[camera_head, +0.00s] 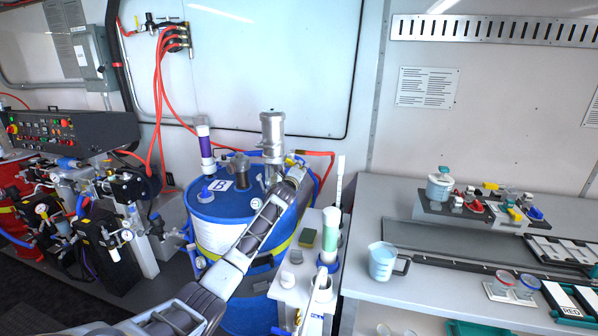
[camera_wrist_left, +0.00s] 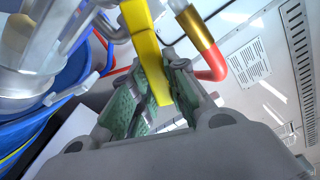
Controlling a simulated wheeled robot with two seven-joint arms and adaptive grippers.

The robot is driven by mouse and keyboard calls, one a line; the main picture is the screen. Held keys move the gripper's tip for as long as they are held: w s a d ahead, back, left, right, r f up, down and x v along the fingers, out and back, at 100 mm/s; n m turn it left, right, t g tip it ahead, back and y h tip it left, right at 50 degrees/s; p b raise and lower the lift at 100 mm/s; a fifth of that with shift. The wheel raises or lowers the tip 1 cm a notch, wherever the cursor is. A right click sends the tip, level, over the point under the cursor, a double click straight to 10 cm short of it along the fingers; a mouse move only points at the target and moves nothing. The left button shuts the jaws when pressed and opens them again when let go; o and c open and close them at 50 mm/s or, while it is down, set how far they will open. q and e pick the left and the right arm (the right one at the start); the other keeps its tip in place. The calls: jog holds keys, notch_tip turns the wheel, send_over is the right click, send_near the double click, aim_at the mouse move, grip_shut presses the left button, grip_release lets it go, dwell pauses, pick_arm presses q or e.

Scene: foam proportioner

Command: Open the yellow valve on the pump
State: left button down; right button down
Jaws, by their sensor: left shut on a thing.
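The metal pump (camera_head: 272,135) stands upright on top of a blue drum (camera_head: 228,206) marked with a B. The yellow valve handle (camera_head: 290,160) sits on the pump's right side, small and partly hidden by my gripper. In the left wrist view the yellow handle (camera_wrist_left: 146,45) runs down between the green-padded fingers. My left gripper (camera_head: 295,172) reaches up to it from the lower left. In the wrist view the gripper (camera_wrist_left: 155,95) is shut on the handle. A brass fitting (camera_wrist_left: 200,30) with a red hose (camera_wrist_left: 212,66) is close to the right of the handle. My right gripper is not in view.
A white stand (camera_head: 300,285) with bottles and a sponge is right of my forearm. A grey bench (camera_head: 440,293) with a jug (camera_head: 383,261) lies farther right. Red hoses (camera_head: 160,100) hang on the wall behind.

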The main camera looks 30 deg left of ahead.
pick_arm(q)
jog(key=shift+a+f+m, duration=0.3)
jog(key=shift+f+m, duration=0.2)
jog(key=shift+m, duration=0.5)
jog(key=shift+s+a+f+m+p, duration=0.2)
jog(key=shift+a+f+m+p, duration=0.45)
jog(key=shift+m, duration=1.25)
jog(key=shift+s+a+f+m+p, duration=0.25)
jog(key=shift+a+m+p, duration=0.5)
jog(key=shift+m, duration=1.15)
jog(key=shift+s+a+f+m+p, duration=0.3)
jog(key=shift+a+m, duration=0.7)
jog(key=shift+m, duration=0.9)
jog(key=shift+w+f, duration=0.1)
jog(key=shift+f, duration=0.05)
jog(key=c, duration=1.7)
grip_release()
jog(key=shift+o, duration=0.2)
jog(key=shift+s, duration=0.25)
